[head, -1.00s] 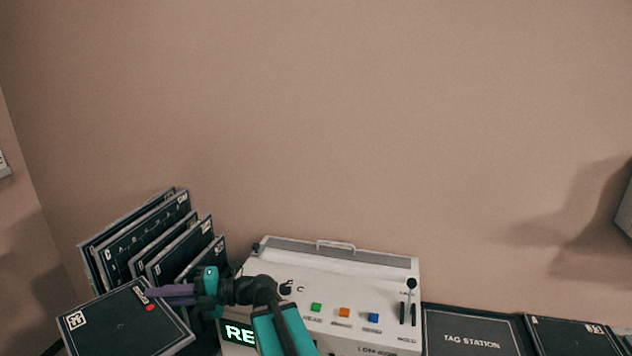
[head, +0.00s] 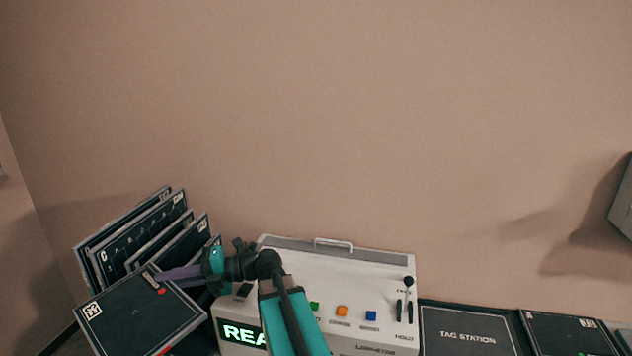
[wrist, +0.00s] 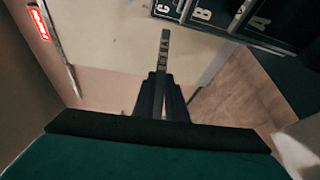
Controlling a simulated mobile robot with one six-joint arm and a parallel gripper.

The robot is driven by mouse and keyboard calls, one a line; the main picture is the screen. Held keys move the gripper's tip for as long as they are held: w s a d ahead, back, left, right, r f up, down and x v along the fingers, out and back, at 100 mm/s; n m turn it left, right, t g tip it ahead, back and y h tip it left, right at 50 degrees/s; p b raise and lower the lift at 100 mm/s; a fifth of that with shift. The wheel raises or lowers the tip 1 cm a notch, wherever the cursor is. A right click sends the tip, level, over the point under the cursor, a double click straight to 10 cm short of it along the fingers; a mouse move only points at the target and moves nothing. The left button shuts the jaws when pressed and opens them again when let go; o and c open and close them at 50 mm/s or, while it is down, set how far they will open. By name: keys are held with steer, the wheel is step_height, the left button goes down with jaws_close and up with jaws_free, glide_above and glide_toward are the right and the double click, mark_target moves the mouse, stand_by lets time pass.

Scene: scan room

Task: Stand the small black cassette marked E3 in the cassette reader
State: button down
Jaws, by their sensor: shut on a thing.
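My gripper (head: 178,273) has purple fingers and is shut on a black cassette (head: 138,318) with grey edges, a white mark at one corner and red marks. I cannot read the mark surely as E3. The cassette is held tilted, with its broad face toward the head camera, in front of the rack at left. In the wrist view a thin strip (wrist: 164,50) stands edge-on between the fingertips. The cassette reader (head: 375,278) is the pale console right of the gripper, with a green lit display (head: 243,334) partly hidden by my arm. I cannot make out its slot.
Several larger black cassettes (head: 140,240) lean upright in a row behind the held one. A black tag station pad (head: 468,336) and another dark panel (head: 570,335) lie right of the reader. Coloured buttons (head: 342,311) and a lever (head: 408,283) sit on the reader.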

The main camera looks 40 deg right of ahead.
steer(key=d+r+n+g+h+p, duration=0.25)
steer(key=d+r, duration=0.25)
steer(key=d, duration=0.6)
steer(key=d+r+n+g+h+p, duration=0.15)
steer(key=d+r+n+h, duration=0.35)
steer(key=d, duration=0.6)
steer(key=s+d+r+n+h+p, duration=0.1)
steer(key=s+d+r+n, duration=0.1)
steer(key=s+d, duration=0.3)
steer(key=s+d+r+n+t+h+p, duration=0.1)
steer(key=s+d+r, duration=0.4)
steer(key=d, duration=0.8)
steer(key=shift+s+d+n+p, duration=0.25)
steer(key=shift+s+n+p, duration=0.3)
steer(key=shift+n+p, duration=0.3)
steer(key=shift+f, duration=0.15)
step_height(320, 180, down, 6)
steer(key=b, duration=0.3)
steer(key=shift+r, duration=0.25)
step_height(320, 180, down, 7)
steer(key=b, duration=0.3)
stand_by(1.5)
